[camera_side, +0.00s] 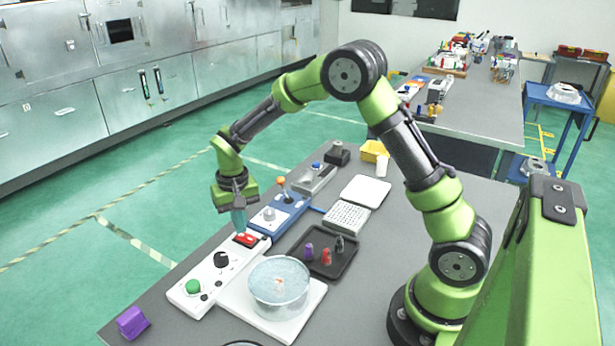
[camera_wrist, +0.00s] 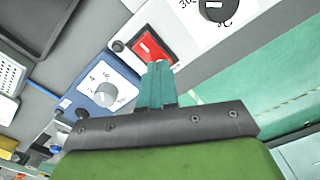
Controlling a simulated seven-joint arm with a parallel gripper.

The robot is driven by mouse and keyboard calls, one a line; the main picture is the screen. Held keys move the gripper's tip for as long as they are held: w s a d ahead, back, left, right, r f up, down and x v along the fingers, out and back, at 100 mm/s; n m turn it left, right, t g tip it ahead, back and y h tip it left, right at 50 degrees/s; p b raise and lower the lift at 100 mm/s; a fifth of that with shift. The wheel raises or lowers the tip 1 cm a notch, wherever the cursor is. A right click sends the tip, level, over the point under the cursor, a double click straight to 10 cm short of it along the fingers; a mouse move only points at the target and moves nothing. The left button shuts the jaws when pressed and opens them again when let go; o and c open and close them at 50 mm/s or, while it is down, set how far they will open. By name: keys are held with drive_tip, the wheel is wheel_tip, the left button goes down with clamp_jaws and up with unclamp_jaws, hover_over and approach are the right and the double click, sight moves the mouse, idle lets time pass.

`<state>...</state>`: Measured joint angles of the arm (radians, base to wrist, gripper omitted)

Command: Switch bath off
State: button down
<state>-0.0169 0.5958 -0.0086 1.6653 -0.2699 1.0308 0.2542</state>
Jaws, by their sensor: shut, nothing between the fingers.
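The wrist view shows the red switch (camera_wrist: 150,44) in a dark frame with a white mark. My gripper (camera_side: 240,232) points down, shut and empty, its teal fingertips (camera_wrist: 158,66) at the switch's edge. I cannot tell whether they touch, or which way the rocker is tilted.
A blue device with a white dial (camera_side: 269,214) stands just beyond the panel. A dark tray (camera_side: 318,263) with several small coloured pieces lies right of it. A purple block (camera_side: 132,322) sits at the near left corner. The bench's left edge runs close beside the panel.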

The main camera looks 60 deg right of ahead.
sight(247, 239)
drive_tip(key=shift+r, duration=2.9)
drive_tip(key=shift+s+a+f+n, duration=0.1)
drive_tip(key=shift+s+a+n, duration=0.05)
drive_tip(key=shift+s, duration=0.4)
drive_tip(key=shift+s+a+f+n, duration=0.1)
drive_tip(key=shift+s+n, duration=0.05)
drive_tip(key=shift+s, duration=0.35)
drive_tip(key=s+a+r+t+y, duration=0.1)
drive_tip(key=s+r+t, duration=0.2)
drive_tip(key=s+r, duration=0.4)
drive_tip(key=s+a+r+n+t+y, duration=0.1)
drive_tip(key=s+r+t, duration=0.3)
drive_tip(key=s+r, duration=0.3)
drive_tip(key=s, duration=0.5)
drive_tip(key=shift+s+a, duration=0.15)
drive_tip(key=shift+s, duration=0.2)
drive_tip(key=shift+f, duration=0.1)
